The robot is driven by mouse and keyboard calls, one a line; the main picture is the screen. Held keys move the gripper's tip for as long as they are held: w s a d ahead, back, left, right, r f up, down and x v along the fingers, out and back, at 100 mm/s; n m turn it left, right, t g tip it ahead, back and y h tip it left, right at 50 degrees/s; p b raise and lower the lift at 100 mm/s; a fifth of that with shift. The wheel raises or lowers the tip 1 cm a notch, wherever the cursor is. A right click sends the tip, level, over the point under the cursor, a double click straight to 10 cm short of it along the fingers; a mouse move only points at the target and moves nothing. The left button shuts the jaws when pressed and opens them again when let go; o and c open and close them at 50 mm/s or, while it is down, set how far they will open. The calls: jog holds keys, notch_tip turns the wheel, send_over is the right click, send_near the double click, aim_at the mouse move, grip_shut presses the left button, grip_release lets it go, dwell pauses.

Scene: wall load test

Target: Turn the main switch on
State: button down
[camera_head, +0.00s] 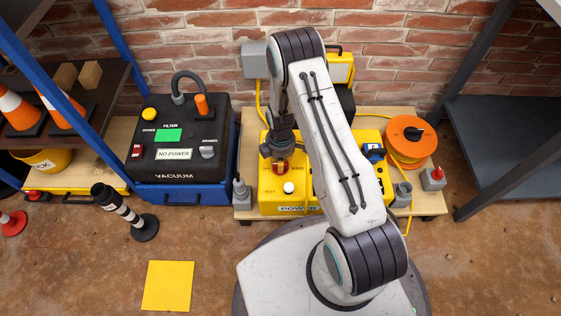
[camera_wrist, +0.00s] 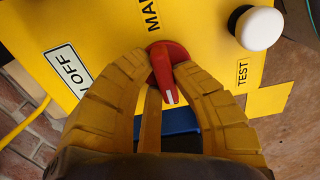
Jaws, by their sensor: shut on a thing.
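The main switch is a red knob (camera_wrist: 166,64) with a white mark, on a yellow box (camera_head: 268,206). In the wrist view the word beside it is partly cut off and reads "MA". My gripper (camera_wrist: 160,75) is shut on the knob, with one tan finger on each side. In the head view my gripper (camera_head: 279,158) reaches down to the red knob on the box's top. The knob's white mark points toward the bottom of the wrist view, between my fingers. A label (camera_wrist: 68,70) ending in "OFF" lies left of the knob.
A white button (camera_wrist: 258,28) marked "TEST" is close to the knob. A black vacuum unit (camera_head: 178,150) with a "NO POWER" label stands left of the yellow box. An orange cable reel (camera_head: 402,150) stands at its right. A brick wall rises behind.

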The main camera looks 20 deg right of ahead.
jog(key=shift+m, duration=0.3)
jog(key=m, duration=0.3)
jog(key=shift+s+d+m, duration=0.1)
jog(key=shift+m, duration=0.2)
jog(key=m, duration=0.4)
jog(key=shift+m+b, duration=0.3)
jog(key=m, duration=0.4)
jog(key=shift+s+d, duration=0.1)
jog(key=shift+s, duration=0.1)
jog(key=shift+s+m, duration=0.1)
jog(key=shift+m, duration=2.4)
jog(key=c, duration=1)
grip_release()
